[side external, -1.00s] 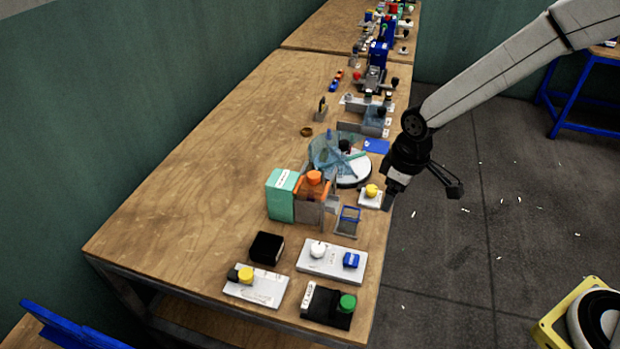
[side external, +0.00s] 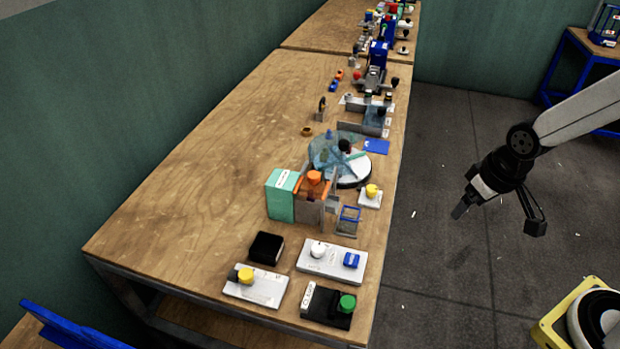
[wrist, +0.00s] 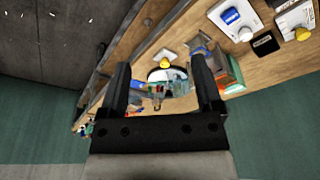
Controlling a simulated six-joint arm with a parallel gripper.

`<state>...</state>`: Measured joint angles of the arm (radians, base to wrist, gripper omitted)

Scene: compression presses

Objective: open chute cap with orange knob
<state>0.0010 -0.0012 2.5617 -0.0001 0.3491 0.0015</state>
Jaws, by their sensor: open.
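The orange knob (side external: 314,177) sits on top of an orange cap (side external: 308,190) over a grey chute (side external: 308,213), beside a teal box (side external: 281,194) on the table. Whether the cap is open or closed is too small to tell. My gripper (side external: 461,205) is off the table's right edge, over the floor, well apart from the chute. In the wrist view my open gripper (wrist: 165,82) has two dark fingers with nothing between them. There the teal box (wrist: 235,78) shows just right of the right finger, and the orange knob is hard to make out.
A round white turntable with a clear blue cover (side external: 335,152) stands behind the chute. A yellow button (side external: 371,190) and a small blue-rimmed bin (side external: 348,218) are to its right. Button boxes, including one with a green button (side external: 347,303), stand in front. The table's left side (side external: 200,170) is clear.

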